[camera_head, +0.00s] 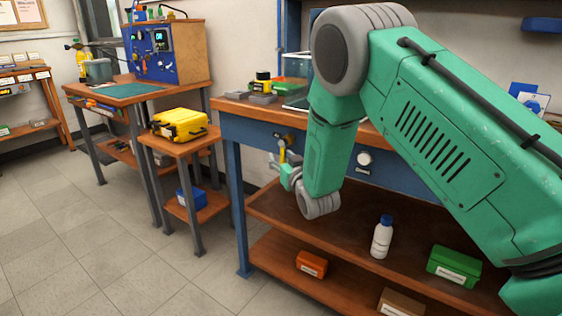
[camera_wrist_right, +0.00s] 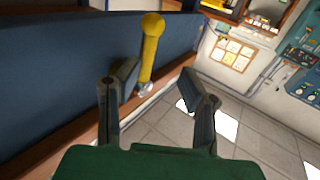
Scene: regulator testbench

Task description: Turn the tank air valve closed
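A valve with a yellow lever handle (camera_head: 282,152) is mounted on the blue front panel of the workbench. In the right wrist view the yellow handle (camera_wrist_right: 151,42) stands out from the panel, just beyond the fingertips and nearer the left finger. My right gripper (camera_head: 287,172) is close in front of the valve, partly hidden by my green arm. In the wrist view the right gripper (camera_wrist_right: 160,84) is open, with a wide gap between its fingers and nothing held. Whether a finger touches the handle I cannot tell. My left gripper is not in view.
A round white knob (camera_head: 364,158) with a label sits right of the valve. The lower shelves hold a white bottle (camera_head: 382,238), an orange box (camera_head: 311,264) and a green box (camera_head: 454,266). A yellow case (camera_head: 180,124) is on a side table. Floor at left is clear.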

